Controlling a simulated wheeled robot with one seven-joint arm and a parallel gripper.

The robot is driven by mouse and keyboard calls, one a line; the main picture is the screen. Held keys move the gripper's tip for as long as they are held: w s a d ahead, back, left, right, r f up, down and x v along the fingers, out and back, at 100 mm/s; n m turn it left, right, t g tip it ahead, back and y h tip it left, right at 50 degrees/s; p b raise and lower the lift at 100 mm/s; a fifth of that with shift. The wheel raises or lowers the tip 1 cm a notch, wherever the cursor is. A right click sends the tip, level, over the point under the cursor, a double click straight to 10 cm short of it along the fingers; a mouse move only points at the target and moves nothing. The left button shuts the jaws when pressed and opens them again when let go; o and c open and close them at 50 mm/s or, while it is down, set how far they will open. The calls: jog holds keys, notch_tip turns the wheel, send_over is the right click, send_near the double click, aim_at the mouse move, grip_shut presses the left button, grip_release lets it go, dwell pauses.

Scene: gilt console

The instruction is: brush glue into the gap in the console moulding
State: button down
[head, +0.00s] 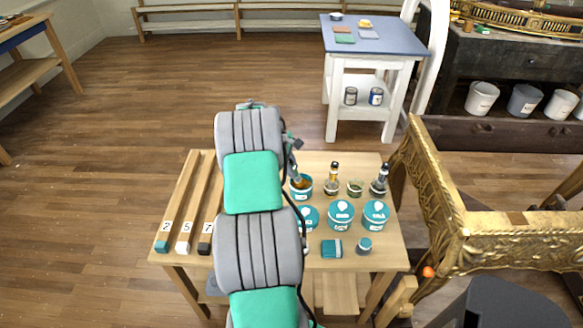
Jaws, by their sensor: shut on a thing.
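The gilt console (480,236) stands at the right, with carved gold moulding. A brown bare patch (516,218) shows in its top rail and looks like the gap. My gripper (294,172) is mostly hidden beside my arm, over the left end of the jar rows on the wooden table. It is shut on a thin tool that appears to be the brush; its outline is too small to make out. I cannot tell whether the brush touches the glue.
The wooden table (388,256) carries teal-lidded tubs (341,215), small bottles (333,178), a teal block (332,249) and numbered wooden strips (180,205). A blue-topped white stand (385,38) is behind. An orange ball (428,272) is near the console. Floor at left is clear.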

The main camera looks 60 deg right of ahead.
notch_tip(320, 180, up, 7)
jog(key=p, duration=0.5)
jog(key=shift+p, duration=0.4)
